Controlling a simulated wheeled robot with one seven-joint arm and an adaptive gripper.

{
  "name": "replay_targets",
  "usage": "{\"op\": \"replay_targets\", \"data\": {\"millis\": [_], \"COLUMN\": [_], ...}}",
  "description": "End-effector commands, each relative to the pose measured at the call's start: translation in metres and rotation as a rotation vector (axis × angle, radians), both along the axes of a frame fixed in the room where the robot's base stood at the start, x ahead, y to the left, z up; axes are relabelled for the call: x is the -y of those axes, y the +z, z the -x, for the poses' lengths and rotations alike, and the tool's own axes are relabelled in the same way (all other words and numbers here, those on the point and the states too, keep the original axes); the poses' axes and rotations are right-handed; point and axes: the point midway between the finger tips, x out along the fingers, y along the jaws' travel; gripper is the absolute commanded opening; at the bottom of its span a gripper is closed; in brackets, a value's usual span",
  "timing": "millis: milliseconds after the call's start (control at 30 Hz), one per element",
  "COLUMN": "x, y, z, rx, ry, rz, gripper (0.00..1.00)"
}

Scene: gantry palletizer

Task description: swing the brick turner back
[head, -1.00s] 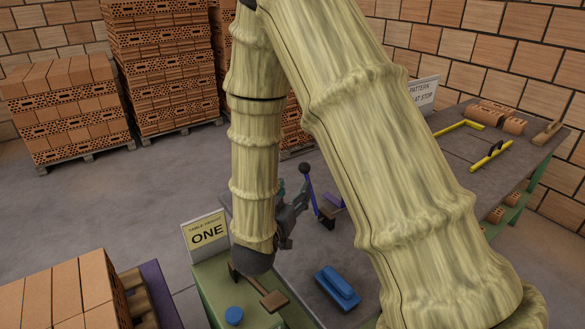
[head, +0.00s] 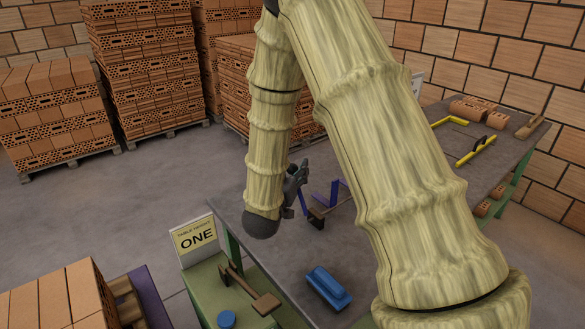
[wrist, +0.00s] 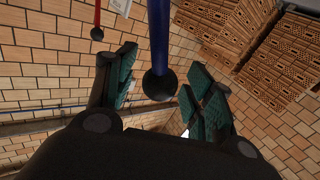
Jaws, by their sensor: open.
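The brick turner (head: 334,194) is the purple piece on the grey table, partly hidden behind my arm in the head view. In the wrist view, a blue lever rod (wrist: 159,32) with a black ball knob (wrist: 159,86) reaches between the fingers of my gripper (wrist: 161,76). The gripper is open, with one finger on each side of the knob and gaps visible. In the head view my gripper (head: 297,185) is beside the turner at its left, and the knob cannot be made out there.
A blue block-shaped tool (head: 328,288) lies on the table's near part. A red rod with a black ball (wrist: 97,33) shows in the wrist view. Brick stacks stand behind.

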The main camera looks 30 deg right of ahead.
Motion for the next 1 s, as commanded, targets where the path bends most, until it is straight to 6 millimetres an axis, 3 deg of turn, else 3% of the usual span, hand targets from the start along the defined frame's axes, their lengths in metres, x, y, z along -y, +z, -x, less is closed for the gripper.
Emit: {"op": "replay_targets", "data": {"millis": [367, 633, 867, 1000], "x": [0.003, 0.003, 0.000, -0.010], "y": [0.000, 0.000, 0.000, 0.001], "z": [-0.003, -0.003, -0.005, -0.017], "rx": [0.000, 0.000, 0.005, 0.028], "ry": [0.001, 0.001, 0.004, 0.021], "rz": [0.000, 0.000, 0.000, -0.001], "gripper": [0.51, 0.02, 0.00, 0.00]}}
